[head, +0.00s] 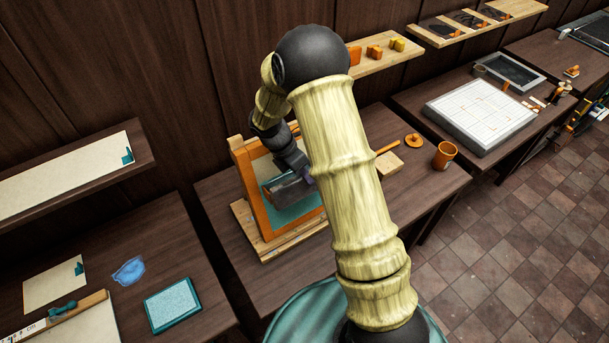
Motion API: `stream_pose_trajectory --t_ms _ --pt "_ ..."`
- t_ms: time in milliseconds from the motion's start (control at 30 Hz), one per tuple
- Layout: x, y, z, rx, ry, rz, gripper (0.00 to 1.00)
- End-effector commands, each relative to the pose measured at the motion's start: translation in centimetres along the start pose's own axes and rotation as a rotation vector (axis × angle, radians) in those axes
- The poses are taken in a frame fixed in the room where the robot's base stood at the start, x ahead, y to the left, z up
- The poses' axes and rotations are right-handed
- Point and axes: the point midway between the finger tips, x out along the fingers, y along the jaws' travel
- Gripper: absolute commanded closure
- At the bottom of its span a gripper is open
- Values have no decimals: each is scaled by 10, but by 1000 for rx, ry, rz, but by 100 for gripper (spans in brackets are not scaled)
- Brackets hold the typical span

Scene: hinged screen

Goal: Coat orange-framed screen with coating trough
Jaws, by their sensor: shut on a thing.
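The orange-framed screen (254,201) stands nearly upright, leaning a little, on a wooden stand (246,226) on the middle table. Its mesh is pale in the upper part and teal-green in the lower part. My gripper (296,183) is in front of the mesh and is shut on the coating trough (283,192), a dark grey piece with an orange-red edge at its left. The trough is at or close to the mesh, near the top of the teal area; I cannot tell whether it touches. My arm hides the right part of the screen and the fingertips.
An orange cup (445,155), an orange lid-like disc (414,140) and a wooden block (389,164) are on the table to the right of my arm. A teal pad (172,304) lies on the left table. A wall shelf (385,58) is behind.

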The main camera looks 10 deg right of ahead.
Motion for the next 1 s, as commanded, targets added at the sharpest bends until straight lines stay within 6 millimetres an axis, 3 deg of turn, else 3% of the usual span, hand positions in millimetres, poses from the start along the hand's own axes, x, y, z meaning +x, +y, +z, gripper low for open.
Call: stream_pose_trajectory --t_ms 700,1000 --pt "-40 2 14 1 -1 10 100" --pt "-46 2 16 0 0 9 100"
